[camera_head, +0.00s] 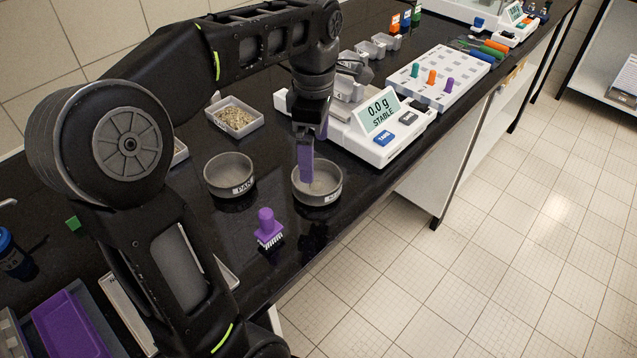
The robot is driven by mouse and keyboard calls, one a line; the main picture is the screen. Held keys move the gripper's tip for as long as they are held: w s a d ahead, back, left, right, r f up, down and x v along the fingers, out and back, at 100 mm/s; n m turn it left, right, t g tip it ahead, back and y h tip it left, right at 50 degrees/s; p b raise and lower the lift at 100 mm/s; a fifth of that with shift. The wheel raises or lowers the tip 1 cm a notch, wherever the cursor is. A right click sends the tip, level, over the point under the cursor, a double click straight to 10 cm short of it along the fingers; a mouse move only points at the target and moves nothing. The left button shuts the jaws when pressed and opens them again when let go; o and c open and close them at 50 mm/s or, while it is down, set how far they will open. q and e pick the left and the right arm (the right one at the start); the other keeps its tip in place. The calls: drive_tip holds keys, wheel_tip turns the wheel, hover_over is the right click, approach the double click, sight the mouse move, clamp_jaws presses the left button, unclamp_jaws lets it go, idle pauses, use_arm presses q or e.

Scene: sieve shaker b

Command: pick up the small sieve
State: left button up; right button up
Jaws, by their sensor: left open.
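A small round grey metal sieve (332,195) with a pale inside and a small label on its front sits on the black counter, near its front edge. My left gripper (306,172) points down at it from above. A purple finger reaches down to the sieve's opening, and its tip shows against the inside. The gripper is open; the other finger is hard to make out. I cannot tell whether the finger touches the wall. A similar round dish labelled PAN (230,177) stands just left of the sieve. My right gripper is not in view.
A purple-handled brush (267,228) stands in front of the sieve. A white balance (380,145) reading 0.0 g is close behind right. A grain tray (235,118) lies behind the pan, and a peg rack (440,82) farther right. The counter's front edge is near.

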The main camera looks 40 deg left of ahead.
sight(316, 186)
use_arm(q)
drive_tip(key=shift+f, duration=0.1)
wheel_tip(316, 186, down, 2)
drive_tip(key=shift+f, duration=0.15)
drive_tip(key=shift+f, duration=0.1)
wheel_tip(316, 186, down, 5)
drive_tip(key=shift+f, duration=0.1)
idle(0.4)
drive_tip(key=shift+c, duration=0.4)
drive_tip(key=c, duration=1.1)
